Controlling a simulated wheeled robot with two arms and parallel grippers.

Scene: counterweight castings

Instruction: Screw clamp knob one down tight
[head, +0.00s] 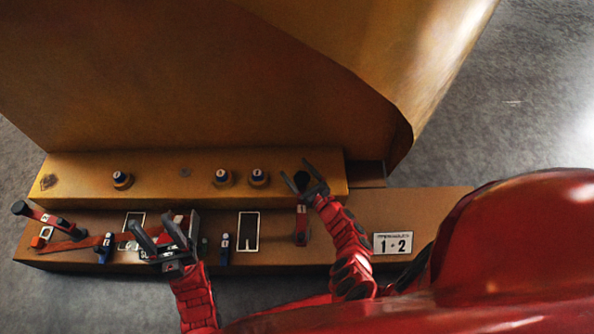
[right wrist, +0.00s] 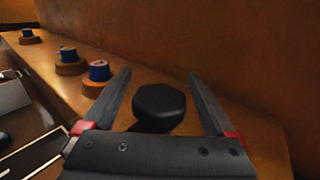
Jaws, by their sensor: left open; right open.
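A black, faceted knob (right wrist: 160,104) stands on the brown ledge (head: 200,199). In the right wrist view it is between the two fingers of my right gripper (right wrist: 162,95), with gaps on both sides. No number on it is legible. In the head view my right gripper (head: 304,176) is open around the dark knob at the ledge's right end. My left gripper (head: 163,232) is open over the lower bench, left of the middle. Whether anything lies between its fingers is unclear.
A tall brown casting wall (head: 180,90) rises behind. The lower bench (head: 330,252) holds a red-handled tool (head: 50,219), small blue pieces (head: 224,249), a framed dark panel (head: 248,232) and a "1 - 2" sign (head: 393,243).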

